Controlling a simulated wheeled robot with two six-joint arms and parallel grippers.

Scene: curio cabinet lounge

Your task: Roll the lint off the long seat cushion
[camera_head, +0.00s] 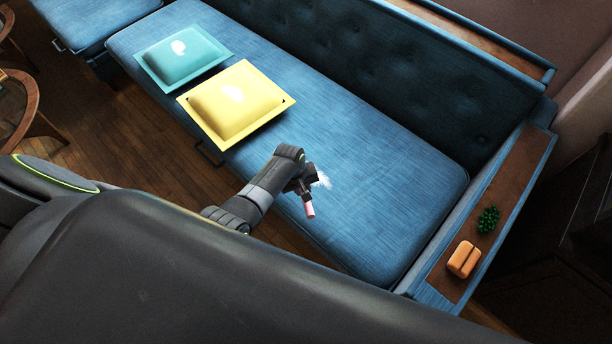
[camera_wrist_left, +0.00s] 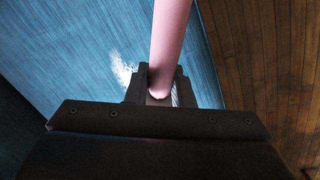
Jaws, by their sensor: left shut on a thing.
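The long blue seat cushion (camera_head: 375,175) runs diagonally across the head view and shows in the left wrist view (camera_wrist_left: 65,45). A patch of white lint (camera_head: 323,180) lies on it beside my left gripper, and also shows in the left wrist view (camera_wrist_left: 122,68). My left gripper (camera_head: 306,190) is over the cushion's front part, shut on a pink handle (camera_head: 309,210), which looks like the lint roller's. In the left wrist view the pink handle (camera_wrist_left: 170,40) extends upward from between the fingers (camera_wrist_left: 158,88). The roller head is mostly hidden. My right gripper is out of view.
A yellow pillow (camera_head: 235,105) and a teal pillow (camera_head: 182,58), each with a white patch, lie on the cushion further left. A tufted backrest (camera_head: 385,65) rises behind. An orange block (camera_head: 463,260) and green cluster (camera_head: 488,219) sit on the wooden armrest (camera_head: 520,175).

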